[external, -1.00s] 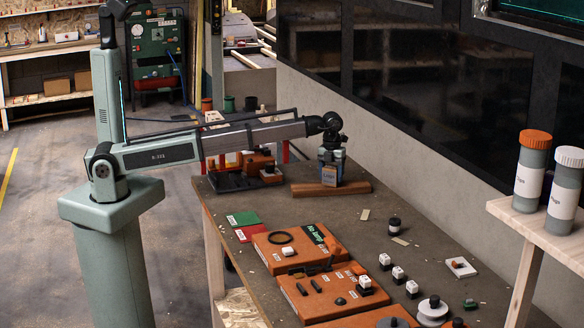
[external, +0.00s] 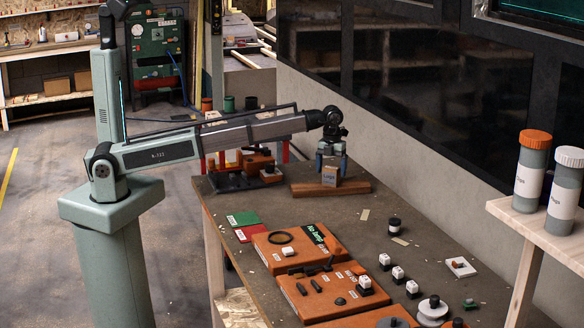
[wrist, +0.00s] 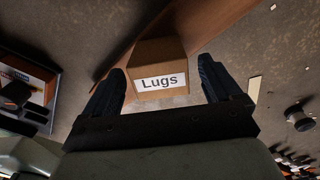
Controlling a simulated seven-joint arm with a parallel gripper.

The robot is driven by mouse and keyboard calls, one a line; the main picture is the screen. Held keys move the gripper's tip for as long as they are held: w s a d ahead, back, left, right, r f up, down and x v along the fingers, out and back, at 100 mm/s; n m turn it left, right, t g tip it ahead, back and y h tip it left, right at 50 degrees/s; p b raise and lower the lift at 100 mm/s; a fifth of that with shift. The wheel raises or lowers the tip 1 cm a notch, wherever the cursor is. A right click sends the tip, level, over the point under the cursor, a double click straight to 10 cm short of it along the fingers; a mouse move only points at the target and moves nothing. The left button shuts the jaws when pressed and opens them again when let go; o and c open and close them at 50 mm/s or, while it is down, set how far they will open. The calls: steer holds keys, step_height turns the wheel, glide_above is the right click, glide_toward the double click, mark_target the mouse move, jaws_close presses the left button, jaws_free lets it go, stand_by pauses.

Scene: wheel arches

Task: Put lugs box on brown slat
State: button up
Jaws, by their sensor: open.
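The lugs box (external: 330,176) is a small brown box with a white "Lugs" label. It stands upright at the brown slat (external: 352,188), a long wooden strip on the far part of the workbench. In the external view it appears to rest on the slat. In the wrist view the lugs box (wrist: 160,72) sits between and beyond my open fingers, with the slat (wrist: 205,22) running behind it. My gripper (external: 331,166) is open just above the box, its fingers apart from it. The wrist view also shows my gripper (wrist: 165,90).
A dark tray with orange-brown parts (external: 250,172) stands left of the slat. The dark wall panel (external: 400,110) rises behind the bench.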

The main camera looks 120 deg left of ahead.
mark_target(331, 168)
step_height(331, 168, up, 10)
steer(key=shift+f, duration=0.2)
stand_by(0.5)
